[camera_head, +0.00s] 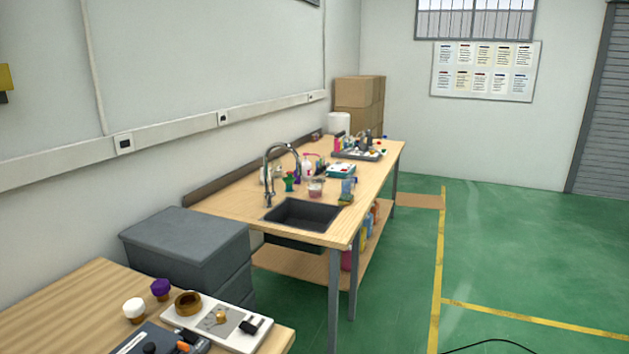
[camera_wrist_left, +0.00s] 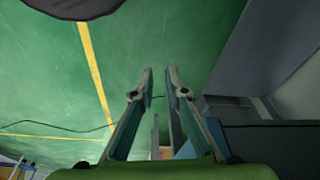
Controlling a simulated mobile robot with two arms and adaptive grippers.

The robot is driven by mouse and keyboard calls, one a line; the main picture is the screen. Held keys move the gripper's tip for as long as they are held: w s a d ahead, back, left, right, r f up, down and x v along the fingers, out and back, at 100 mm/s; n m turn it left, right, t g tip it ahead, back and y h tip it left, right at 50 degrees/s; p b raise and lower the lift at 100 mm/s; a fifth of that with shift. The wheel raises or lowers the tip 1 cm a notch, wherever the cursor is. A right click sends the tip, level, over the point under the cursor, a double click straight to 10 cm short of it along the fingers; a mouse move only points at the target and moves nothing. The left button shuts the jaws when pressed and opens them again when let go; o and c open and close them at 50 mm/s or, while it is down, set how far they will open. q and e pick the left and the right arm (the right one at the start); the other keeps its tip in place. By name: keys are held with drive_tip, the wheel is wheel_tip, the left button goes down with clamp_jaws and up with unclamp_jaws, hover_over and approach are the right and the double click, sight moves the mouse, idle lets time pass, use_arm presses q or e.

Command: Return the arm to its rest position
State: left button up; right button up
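My left gripper (camera_wrist_left: 160,76) shows in the left wrist view. Its two fingers stand apart with a narrow gap, and nothing is held between them. Green floor (camera_wrist_left: 50,80) with yellow lines lies beyond the fingers. Neither arm shows in the head view, and my right gripper is in no view.
A wooden bench (camera_head: 230,207) with a sink (camera_head: 303,213) and bottles runs along the left wall. A grey drawer cabinet (camera_head: 185,245) stands before it. A nearer table (camera_head: 60,305) holds a white tray (camera_head: 245,343) and small jars. Green floor (camera_head: 510,260) at right is mostly clear.

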use_arm(q)
drive_tip(key=s+a+f+g, duration=0.1)
drive_tip(key=s+a+f, duration=0.2)
drive_tip(key=s+f, duration=1.6)
wheel_tip(320, 180, down, 2)
drive_tip(key=shift+a+f+g, duration=0.1)
drive_tip(key=shift+a+g, duration=0.05)
drive_tip(key=shift+g, duration=0.15)
